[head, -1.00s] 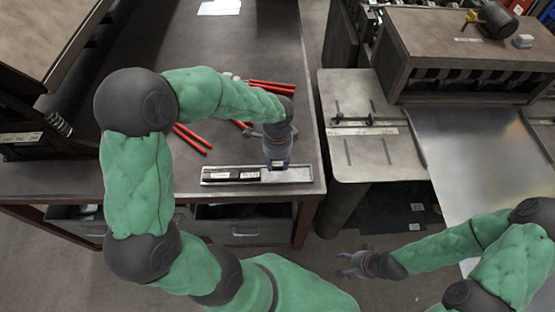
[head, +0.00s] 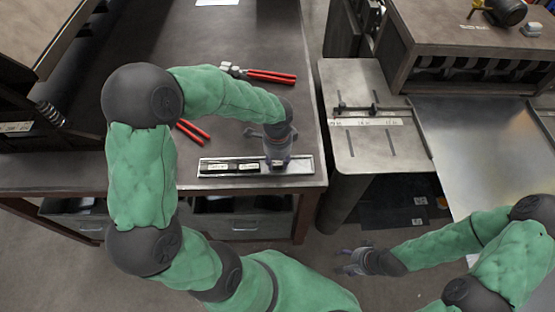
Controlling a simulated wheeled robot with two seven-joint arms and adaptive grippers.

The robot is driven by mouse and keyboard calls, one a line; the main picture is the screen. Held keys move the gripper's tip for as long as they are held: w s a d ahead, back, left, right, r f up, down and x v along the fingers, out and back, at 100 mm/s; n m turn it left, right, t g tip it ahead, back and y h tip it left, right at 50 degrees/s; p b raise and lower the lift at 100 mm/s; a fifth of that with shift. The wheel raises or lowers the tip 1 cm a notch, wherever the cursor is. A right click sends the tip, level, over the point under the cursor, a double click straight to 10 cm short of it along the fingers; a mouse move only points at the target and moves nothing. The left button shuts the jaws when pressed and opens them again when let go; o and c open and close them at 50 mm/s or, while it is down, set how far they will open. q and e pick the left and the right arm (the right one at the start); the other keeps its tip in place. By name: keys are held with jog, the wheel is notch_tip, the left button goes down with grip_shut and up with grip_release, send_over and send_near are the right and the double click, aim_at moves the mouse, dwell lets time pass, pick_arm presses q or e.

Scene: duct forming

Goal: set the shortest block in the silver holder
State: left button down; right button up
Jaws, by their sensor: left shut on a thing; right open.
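The silver holder (head: 298,164) is a long flat tray near the front edge of the dark table. Dark blocks with pale labels lie in its left and middle part: one block (head: 217,168) at the left and another (head: 248,167) beside it. My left gripper (head: 277,164) points down over the holder, right of these blocks, shut on a small block mostly hidden between its fingers. I cannot tell whether that block touches the holder's floor. The holder's right end looks bare. My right gripper (head: 350,262) is open and empty, low in front of the metal bench, away from the holder.
Red-handled pliers (head: 268,76) lie behind my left gripper, and more red handles (head: 193,131) show beside my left arm. A paper (head: 217,2) lies at the back of the table (head: 150,30). A metal bench (head: 375,150) stands to the right, across a gap.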

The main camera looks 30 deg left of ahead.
aim_at(277, 162)
pick_arm(q)
jog(key=c, duration=0.7)
grip_release()
jog(key=shift+o, duration=0.2)
notch_tip(277, 162, up, 12)
